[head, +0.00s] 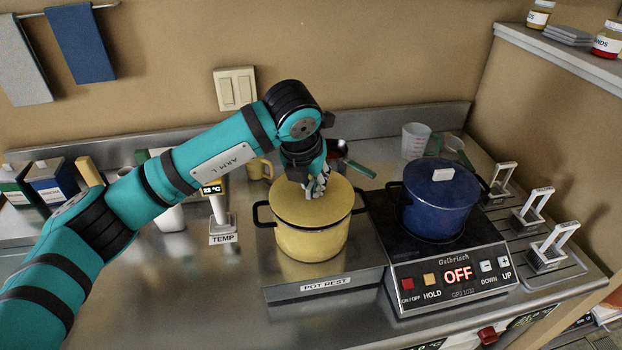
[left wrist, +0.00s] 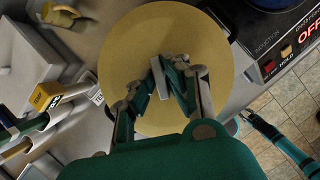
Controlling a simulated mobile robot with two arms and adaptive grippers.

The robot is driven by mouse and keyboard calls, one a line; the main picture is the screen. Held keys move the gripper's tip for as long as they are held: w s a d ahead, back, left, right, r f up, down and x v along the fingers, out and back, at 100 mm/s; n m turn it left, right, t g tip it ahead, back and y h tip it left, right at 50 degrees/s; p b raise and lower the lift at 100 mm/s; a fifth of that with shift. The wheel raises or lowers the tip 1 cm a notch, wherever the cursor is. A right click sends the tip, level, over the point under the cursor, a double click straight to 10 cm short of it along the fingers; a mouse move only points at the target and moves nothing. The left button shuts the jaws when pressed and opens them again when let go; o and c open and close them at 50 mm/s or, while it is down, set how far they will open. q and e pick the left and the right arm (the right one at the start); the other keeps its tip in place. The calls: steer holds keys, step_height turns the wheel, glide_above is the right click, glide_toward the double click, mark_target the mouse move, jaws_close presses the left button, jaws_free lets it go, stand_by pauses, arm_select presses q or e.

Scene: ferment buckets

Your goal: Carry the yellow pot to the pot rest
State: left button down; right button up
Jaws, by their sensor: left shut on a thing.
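The yellow pot (head: 310,232), with a yellow lid and dark side handles, is upright over the metal pot rest (head: 280,297) with its "POT REST" label. I cannot tell whether its base touches the rest. My left gripper (head: 316,190) comes down from above and is shut at the middle of the lid, on its handle. My right gripper does not show clearly in either view.
A blue pot (head: 438,200) stands on the induction cooker (head: 450,270) just right, its display reading OFF. The TEMP stand (head: 222,238) is to the left. A yellow mug (head: 260,168) and a dark ladle (head: 345,155) lie behind. Metal holders (head: 535,208) stand at the far right.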

arm_select(q)
steer(key=shift+b, duration=0.75)
stand_by(1.7)
steer(key=shift+f+b, duration=0.2)
steer(key=shift+b, duration=0.75)
stand_by(0.8)
steer(key=c, duration=0.8)
jaws_free()
steer(key=shift+s+r+p, duration=0.1)
steer(key=shift+r+p, duration=1.15)
steer(key=shift+r, duration=2.3)
steer(key=shift+c, duration=0.3)
jaws_close()
